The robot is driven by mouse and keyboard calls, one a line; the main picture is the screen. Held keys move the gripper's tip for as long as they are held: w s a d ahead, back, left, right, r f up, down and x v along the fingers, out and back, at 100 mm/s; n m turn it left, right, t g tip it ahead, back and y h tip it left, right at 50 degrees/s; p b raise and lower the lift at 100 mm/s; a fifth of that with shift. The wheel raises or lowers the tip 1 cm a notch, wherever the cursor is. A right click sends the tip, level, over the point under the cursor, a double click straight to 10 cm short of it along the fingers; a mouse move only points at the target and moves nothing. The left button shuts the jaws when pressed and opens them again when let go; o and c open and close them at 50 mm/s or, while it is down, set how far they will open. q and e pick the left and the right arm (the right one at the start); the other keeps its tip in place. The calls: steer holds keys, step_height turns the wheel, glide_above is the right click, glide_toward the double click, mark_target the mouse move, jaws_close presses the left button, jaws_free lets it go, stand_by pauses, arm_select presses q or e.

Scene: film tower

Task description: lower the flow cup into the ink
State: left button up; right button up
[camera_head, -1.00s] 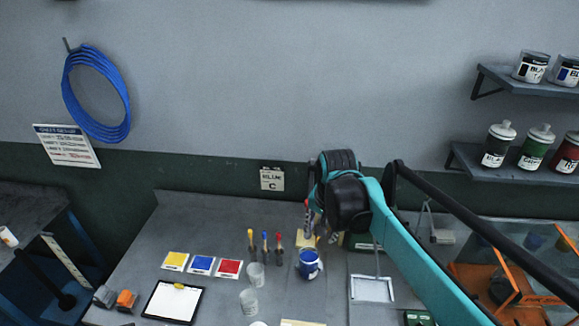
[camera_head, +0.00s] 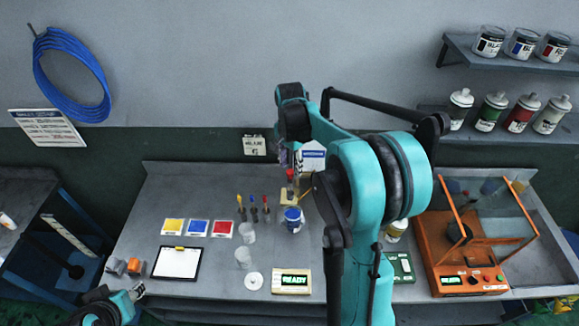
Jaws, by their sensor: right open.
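A blue can (camera_head: 293,220), which seems to hold the ink, stands on the grey bench in the head view. My right gripper (camera_head: 290,168) hangs down from the teal arm, behind and above the can, and is open. I cannot tell whether this item is the flow cup. The fingertips are small and partly blend with it, so contact is unclear.
Pale cups (camera_head: 247,233), a clipboard (camera_head: 178,263), colour cards (camera_head: 198,228) and a READY display (camera_head: 292,282) lie left and front of the can. An orange framed machine (camera_head: 470,255) stands at the right. My right arm hides the middle bench.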

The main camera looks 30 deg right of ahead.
steer(key=shift+f, duration=0.75)
jaws_close()
steer(key=shift+f, duration=0.1)
step_height(320, 180, down, 20)
steer(key=b, duration=1.5)
steer(key=shift+s+b, duration=0.15)
steer(key=shift+b, duration=0.15)
steer(key=shift+f, duration=0.1)
